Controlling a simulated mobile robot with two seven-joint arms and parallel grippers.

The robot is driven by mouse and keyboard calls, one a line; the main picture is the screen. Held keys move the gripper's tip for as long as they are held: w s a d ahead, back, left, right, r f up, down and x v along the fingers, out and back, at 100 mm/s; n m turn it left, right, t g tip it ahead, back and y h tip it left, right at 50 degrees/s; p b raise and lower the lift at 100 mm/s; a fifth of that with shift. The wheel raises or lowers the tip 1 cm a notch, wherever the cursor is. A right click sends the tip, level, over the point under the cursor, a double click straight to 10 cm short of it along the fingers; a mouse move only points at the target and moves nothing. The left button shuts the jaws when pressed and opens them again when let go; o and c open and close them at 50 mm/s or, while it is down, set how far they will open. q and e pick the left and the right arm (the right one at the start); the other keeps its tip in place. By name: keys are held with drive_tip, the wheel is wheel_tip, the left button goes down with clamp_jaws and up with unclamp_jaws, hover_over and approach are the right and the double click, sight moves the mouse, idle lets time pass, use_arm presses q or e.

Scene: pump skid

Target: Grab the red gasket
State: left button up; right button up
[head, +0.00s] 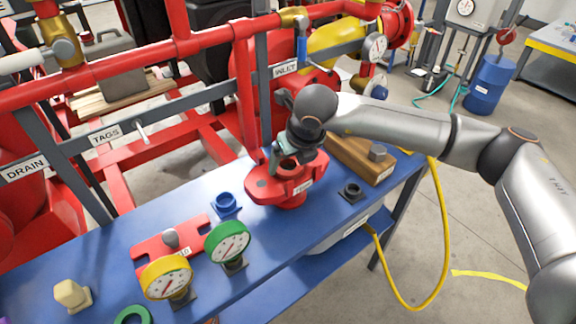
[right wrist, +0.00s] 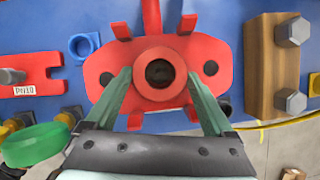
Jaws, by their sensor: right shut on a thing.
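The red gasket (right wrist: 160,94) is a thick ring with a dark hole, in the middle of the right wrist view. It lies over the centre of a red flange fixture (right wrist: 105,78) with ears and bolt holes. The fixture stands on the blue bench in the head view (head: 266,188). My right gripper (right wrist: 158,78) is shut on the gasket, one green-grey finger on each side. In the head view the right gripper (head: 289,160) points down at the fixture and hides part of the ring. My left gripper is not in view.
A wooden block with bolts (head: 357,158) stands right of the fixture, a blue fitting (head: 226,205) left of it. Green (head: 228,243) and yellow (head: 167,278) gauges stand at the front of the bench (head: 95,262). Red piping (head: 120,67) runs behind. A yellow hose (head: 443,230) hangs at right.

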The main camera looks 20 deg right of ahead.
drive_tip(key=shift+c, duration=1.2)
drive_tip(key=shift+r, duration=0.1)
